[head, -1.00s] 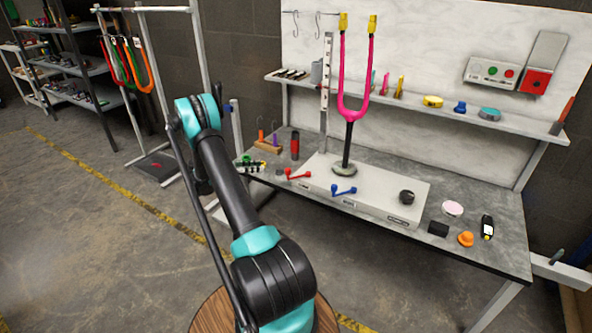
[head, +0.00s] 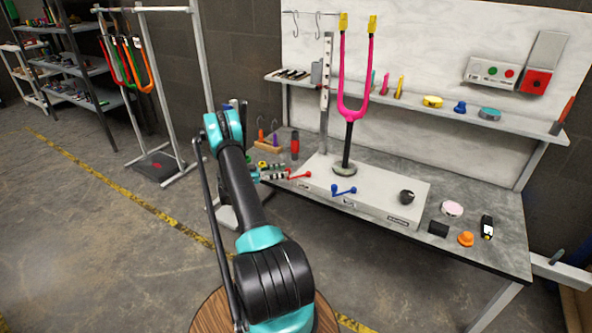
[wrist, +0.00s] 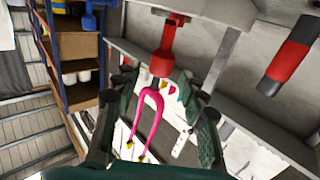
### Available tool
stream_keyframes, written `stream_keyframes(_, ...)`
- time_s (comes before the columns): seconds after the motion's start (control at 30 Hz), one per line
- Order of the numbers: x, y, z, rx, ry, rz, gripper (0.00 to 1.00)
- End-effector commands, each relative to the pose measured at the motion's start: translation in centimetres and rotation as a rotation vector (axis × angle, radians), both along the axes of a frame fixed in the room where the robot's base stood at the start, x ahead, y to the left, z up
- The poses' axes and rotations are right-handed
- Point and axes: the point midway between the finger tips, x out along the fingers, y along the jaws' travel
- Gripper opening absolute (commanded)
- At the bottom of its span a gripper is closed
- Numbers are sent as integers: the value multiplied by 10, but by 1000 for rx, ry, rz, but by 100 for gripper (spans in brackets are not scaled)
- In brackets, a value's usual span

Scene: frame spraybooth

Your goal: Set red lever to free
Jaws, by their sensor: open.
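The red lever (head: 299,176) is on the front left of the pale panel box (head: 385,203) on the workbench. In the wrist view the red lever (wrist: 168,42) shows at the upper middle, its knob end toward the gap between my fingers. My gripper (head: 282,173) is open, just left of the lever in the head view. In the wrist view my gripper's (wrist: 157,88) dark green fingers stand apart with nothing clearly held. Whether a finger touches the lever I cannot tell. Labels by the lever are too small to read.
A blue lever (head: 343,190) sits right of the red one, and a black knob (head: 406,197) farther right. A pink fork (head: 346,105) stands behind on the box. A red and black cylinder (head: 295,146) stands behind the red lever. Open floor lies left of the bench.

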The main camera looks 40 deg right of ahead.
Motion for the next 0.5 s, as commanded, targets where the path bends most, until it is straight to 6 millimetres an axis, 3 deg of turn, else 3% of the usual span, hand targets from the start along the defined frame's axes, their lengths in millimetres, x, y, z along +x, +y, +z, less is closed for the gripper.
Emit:
stream_keyframes(0.2,-17,-39,0,0,0,-2,42)
stream_keyframes(0.5,-27,-65,0,0,0,-1,42)
